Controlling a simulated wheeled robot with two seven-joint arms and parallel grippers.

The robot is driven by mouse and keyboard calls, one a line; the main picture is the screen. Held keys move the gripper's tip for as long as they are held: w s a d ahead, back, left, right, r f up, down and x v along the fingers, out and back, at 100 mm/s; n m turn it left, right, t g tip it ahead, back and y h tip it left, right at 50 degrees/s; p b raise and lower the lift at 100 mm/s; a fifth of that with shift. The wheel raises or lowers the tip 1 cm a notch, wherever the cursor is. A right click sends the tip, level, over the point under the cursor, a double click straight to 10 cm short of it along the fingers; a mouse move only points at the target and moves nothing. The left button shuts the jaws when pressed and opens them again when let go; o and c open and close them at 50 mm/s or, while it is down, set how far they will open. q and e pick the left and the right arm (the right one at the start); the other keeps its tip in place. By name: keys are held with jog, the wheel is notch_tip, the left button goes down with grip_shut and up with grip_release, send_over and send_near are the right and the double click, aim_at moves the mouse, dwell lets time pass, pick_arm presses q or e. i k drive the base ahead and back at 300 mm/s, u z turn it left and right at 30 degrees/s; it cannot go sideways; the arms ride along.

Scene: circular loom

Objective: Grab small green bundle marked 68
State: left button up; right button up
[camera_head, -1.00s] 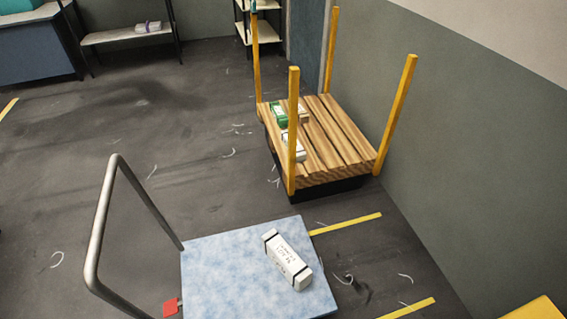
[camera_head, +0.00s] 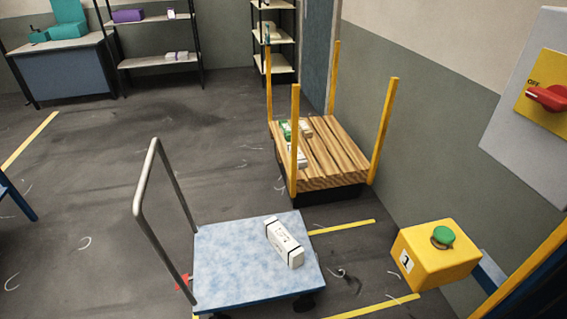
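A small green bundle (camera_head: 286,130) lies on the wooden slatted pallet (camera_head: 335,155) with yellow corner posts, near its left edge. Any number on it is too small to read. A beige bundle (camera_head: 305,126) lies beside it and a white bundle (camera_head: 300,158) lies nearer to me, partly behind a post. Another white bundle with dark bands and lettering (camera_head: 285,243) lies on the blue cart (camera_head: 230,260). Neither of my grippers shows in the view.
A yellow box with a green button (camera_head: 437,253) and a wall panel with a red switch (camera_head: 548,98) stand at the right. Shelves (camera_head: 160,60) and a desk (camera_head: 65,70) line the back. The floor left of the pallet is mostly clear, with thread scraps.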

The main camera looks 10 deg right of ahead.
aim_at(285, 129)
jog(key=u, duration=1.75)
jog(key=i, duration=4.2)
jog(key=z, duration=3.7)
jog(key=i, duration=1.05)
